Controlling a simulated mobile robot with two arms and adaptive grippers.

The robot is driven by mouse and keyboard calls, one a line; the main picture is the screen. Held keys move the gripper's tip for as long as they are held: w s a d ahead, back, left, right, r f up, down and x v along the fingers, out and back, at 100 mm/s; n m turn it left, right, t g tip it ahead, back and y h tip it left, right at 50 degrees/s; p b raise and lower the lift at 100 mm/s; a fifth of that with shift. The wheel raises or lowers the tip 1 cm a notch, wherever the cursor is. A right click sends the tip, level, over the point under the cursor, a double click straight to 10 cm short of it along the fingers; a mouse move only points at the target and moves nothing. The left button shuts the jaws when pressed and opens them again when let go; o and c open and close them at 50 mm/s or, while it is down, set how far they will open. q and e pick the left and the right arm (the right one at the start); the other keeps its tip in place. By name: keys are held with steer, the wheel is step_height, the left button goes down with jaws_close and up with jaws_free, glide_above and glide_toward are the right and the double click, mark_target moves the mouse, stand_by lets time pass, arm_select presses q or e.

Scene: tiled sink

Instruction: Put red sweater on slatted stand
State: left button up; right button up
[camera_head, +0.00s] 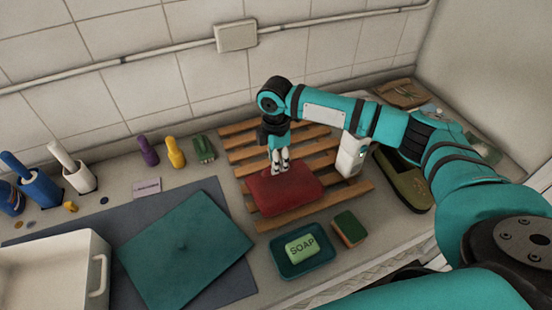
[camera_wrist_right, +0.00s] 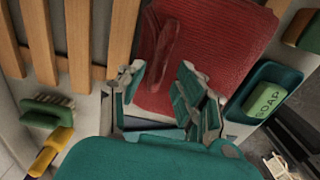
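The red sweater (camera_head: 285,193) is a folded, flat bundle lying on the wooden slatted stand (camera_head: 251,156), at its front part. My right gripper (camera_head: 279,169) points down at the far part of the sweater, its fingertips very close to the cloth. In the right wrist view, the fingers (camera_wrist_right: 164,88) are spread apart, with nothing clamped between them. The sweater (camera_wrist_right: 215,45) there lies just beyond the fingers, with a raised fold on its top. I cannot tell if the fingertips touch it. My left gripper is not in view.
A teal folded cloth (camera_head: 185,250) lies on a dark mat at left, beside a white basin (camera_head: 50,265). A soap dish (camera_head: 287,270) and a sponge (camera_head: 349,228) are in front of the stand.

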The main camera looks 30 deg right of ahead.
step_height(320, 180, up, 12)
steer(key=b, duration=0.3)
stand_by(0.4)
